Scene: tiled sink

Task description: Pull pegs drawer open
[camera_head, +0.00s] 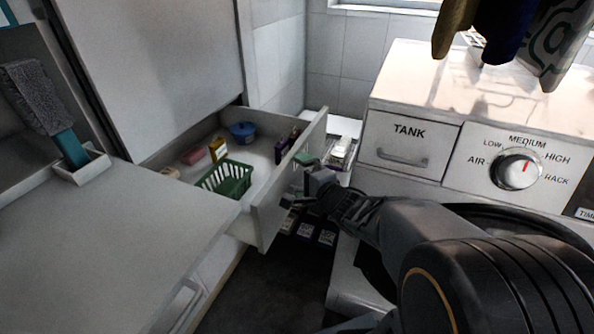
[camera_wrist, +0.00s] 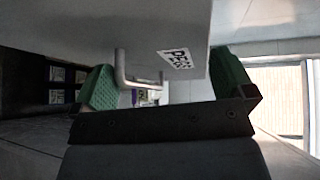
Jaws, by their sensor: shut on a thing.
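The pegs drawer (camera_head: 268,213) is pulled out of the white cabinet, with its inside showing in the head view. In the wrist view its pale front carries a PEGS label (camera_wrist: 176,57) and a grey metal bar handle (camera_wrist: 123,70). My gripper (camera_head: 309,172) is at the outer face of the drawer front. Its green-padded fingers also show in the wrist view (camera_wrist: 165,88), on either side of the handle. The gripper is shut on the handle, though the exact contact is hard to see. In the head view the handle is hidden.
Inside the drawer are a green basket (camera_head: 226,179), a blue pot (camera_head: 242,132) and small boxes. A TANK machine (camera_head: 480,85) with a dial stands close at the right. A pale counter (camera_head: 90,235) lies left. Small boxes (camera_head: 327,237) sit below the drawer.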

